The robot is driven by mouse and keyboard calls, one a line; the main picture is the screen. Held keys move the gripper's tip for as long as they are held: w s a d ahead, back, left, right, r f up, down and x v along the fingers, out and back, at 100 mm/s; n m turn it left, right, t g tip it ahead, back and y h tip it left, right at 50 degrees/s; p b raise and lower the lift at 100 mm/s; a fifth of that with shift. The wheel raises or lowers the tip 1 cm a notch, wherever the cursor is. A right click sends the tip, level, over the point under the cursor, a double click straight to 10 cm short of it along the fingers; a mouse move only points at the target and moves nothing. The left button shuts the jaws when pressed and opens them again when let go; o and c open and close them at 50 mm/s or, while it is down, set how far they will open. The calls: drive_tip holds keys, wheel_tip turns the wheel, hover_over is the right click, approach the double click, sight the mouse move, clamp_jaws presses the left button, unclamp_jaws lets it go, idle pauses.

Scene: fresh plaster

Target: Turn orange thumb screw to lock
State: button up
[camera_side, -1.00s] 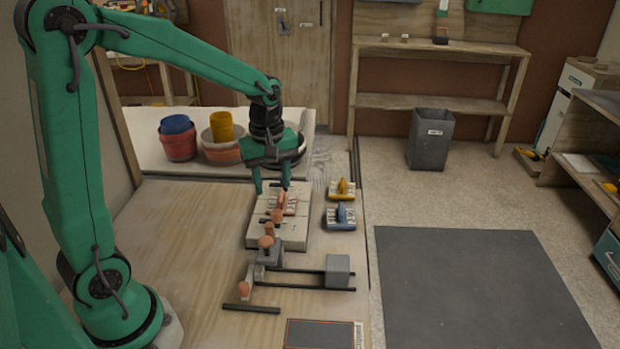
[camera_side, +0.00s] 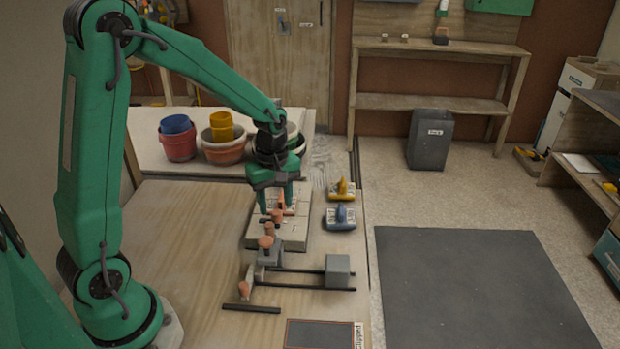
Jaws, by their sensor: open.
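Several small orange knobs show in the side view; I cannot tell which is the thumb screw. One orange knob (camera_side: 277,215) is just below my gripper's fingertips. Another orange knob (camera_side: 265,242) tops the grey clamp block (camera_side: 269,256), and a lower orange knob (camera_side: 244,289) sits at the clamp's left end. My gripper (camera_side: 276,205) points down over the pale block board (camera_side: 293,237), open, with its fingers apart. An orange piece shows between and behind the fingers, partly hidden. I cannot tell whether the fingers touch anything.
Two dark rods run from the clamp to a grey end block (camera_side: 338,270). A yellow-handled tool (camera_side: 342,188) and a blue-handled tool (camera_side: 341,217) lie right of the board. A dark bar (camera_side: 251,309) lies in front. The bench's left side is clear.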

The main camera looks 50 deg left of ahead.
drive_tip(key=shift+f, duration=1.4)
drive_tip(key=c, duration=1)
